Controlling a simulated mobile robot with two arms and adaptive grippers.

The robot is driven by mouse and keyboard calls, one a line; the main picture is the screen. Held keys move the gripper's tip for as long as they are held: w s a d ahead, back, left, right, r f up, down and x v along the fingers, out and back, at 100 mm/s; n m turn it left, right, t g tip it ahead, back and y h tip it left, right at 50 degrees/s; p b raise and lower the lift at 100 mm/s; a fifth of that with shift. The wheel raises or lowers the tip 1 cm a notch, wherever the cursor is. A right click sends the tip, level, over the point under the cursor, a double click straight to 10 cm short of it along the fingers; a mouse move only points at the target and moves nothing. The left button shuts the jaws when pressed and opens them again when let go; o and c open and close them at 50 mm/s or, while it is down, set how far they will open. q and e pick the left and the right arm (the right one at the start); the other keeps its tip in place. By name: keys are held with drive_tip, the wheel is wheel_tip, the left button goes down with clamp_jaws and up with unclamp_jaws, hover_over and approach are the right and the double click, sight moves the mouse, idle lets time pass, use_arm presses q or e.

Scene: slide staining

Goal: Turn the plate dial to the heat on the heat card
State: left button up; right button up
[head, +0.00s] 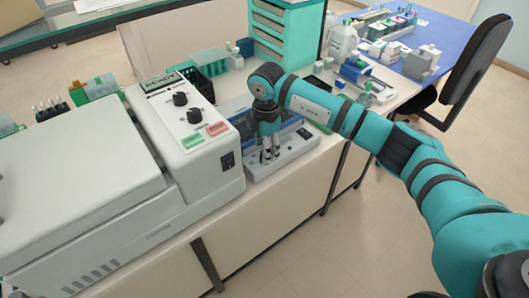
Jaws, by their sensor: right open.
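My right gripper (268,154) points down over the front of a low grey device (308,147) with a blue-edged top. Its fingers are open and close to the device's front panel. I cannot tell whether they touch it. A plate dial is not clear there; the gripper may hide it. A large white machine (80,170) to the left carries two black knobs, an upper one (180,99) and a lower one (194,116), below a READY display (160,82). I cannot make out a heat card. My left gripper is not in view.
Green and red buttons (217,128) and a black switch (228,160) sit on the white machine. A black chair (478,50) is at the right. Floor in front is clear.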

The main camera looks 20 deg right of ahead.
wheel_tip(320, 180, up, 9)
drive_tip(key=shift+s, duration=0.2)
drive_tip(key=shift+f, duration=0.15)
idle(0.3)
